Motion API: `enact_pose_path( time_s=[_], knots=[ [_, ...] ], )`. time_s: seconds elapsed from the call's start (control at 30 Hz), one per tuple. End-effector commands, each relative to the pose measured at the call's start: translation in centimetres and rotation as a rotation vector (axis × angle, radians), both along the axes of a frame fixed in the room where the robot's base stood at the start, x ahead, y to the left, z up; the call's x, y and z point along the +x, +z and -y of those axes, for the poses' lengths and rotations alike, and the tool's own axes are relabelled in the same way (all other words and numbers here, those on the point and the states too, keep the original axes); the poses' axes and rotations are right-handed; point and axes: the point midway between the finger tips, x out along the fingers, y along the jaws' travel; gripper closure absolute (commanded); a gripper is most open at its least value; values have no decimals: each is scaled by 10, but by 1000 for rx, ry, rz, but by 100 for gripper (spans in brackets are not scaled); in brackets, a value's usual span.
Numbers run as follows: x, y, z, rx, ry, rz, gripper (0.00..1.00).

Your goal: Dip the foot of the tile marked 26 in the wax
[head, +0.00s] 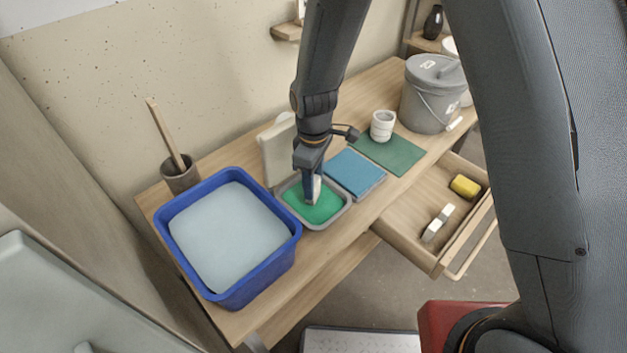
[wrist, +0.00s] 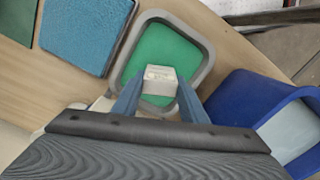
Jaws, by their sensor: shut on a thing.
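My gripper (head: 311,188) is shut on a small whitish tile (head: 316,189) and points down over the wax tray. The tile also shows in the wrist view (wrist: 160,79), between the blue fingers; a faint marking on it is too small to read. The wax is a green surface (head: 325,211) inside a grey-rimmed tray (head: 338,221); the tray also shows in the wrist view (wrist: 205,47). The tile's lower end is over or at the green wax. I cannot tell whether it touches.
A blue tub (head: 283,268) of pale liquid stands left of the tray. A blue pad (head: 355,172), green mat (head: 402,158), white cup (head: 382,125) and grey bucket (head: 428,98) are to the right. An open drawer (head: 405,217) holds a yellow sponge (head: 465,187) and another pale block (head: 438,223).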

Motion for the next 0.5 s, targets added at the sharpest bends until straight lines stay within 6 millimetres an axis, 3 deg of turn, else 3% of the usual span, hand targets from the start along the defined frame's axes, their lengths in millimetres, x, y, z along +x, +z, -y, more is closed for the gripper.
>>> enact_pose_path(
  time_s=[0.5],
  knots=[
    [0,-14,0,-1,0,-1,87]
  ],
)
